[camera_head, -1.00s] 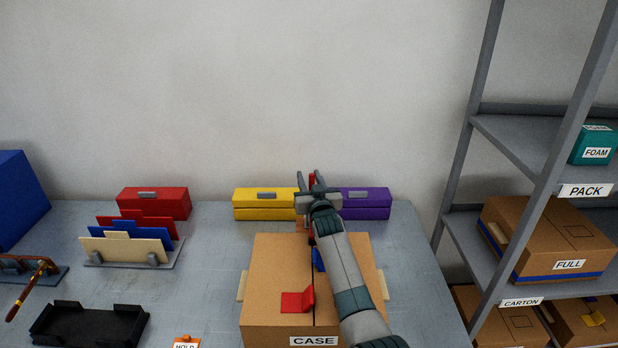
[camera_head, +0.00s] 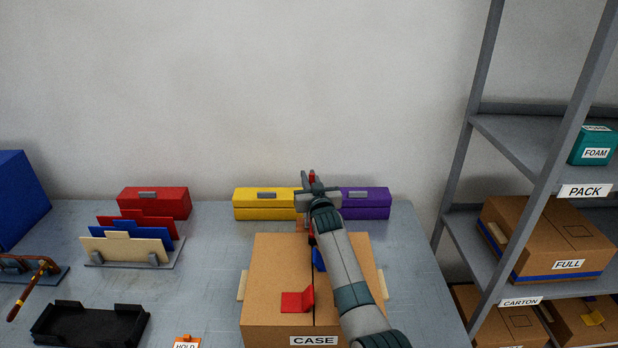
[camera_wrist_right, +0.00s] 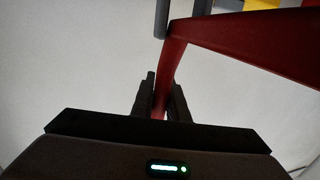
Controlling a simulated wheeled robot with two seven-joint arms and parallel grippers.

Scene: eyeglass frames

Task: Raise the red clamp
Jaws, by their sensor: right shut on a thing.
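The red clamp shows in the head view only as a small red piece (camera_head: 312,176) at my right gripper's tip and a bit of red below it, behind my arm. In the right wrist view the clamp is a large red bent bar (camera_wrist_right: 235,35) running from the upper right down between the fingers. My right gripper (camera_head: 310,178) is shut on the clamp, above the far end of the case. Its dark fingers (camera_wrist_right: 160,103) lie on both sides of the red bar. My arm and gripper hide most of the clamp in the head view. My left gripper is not in view.
The brown case (camera_head: 270,270) lies under my right arm, with a red piece (camera_head: 297,301) and a blue piece (camera_head: 319,260) on top. Yellow (camera_head: 265,212) and purple (camera_head: 370,212) boxes stand behind. A metal shelf (camera_head: 530,145) stands right.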

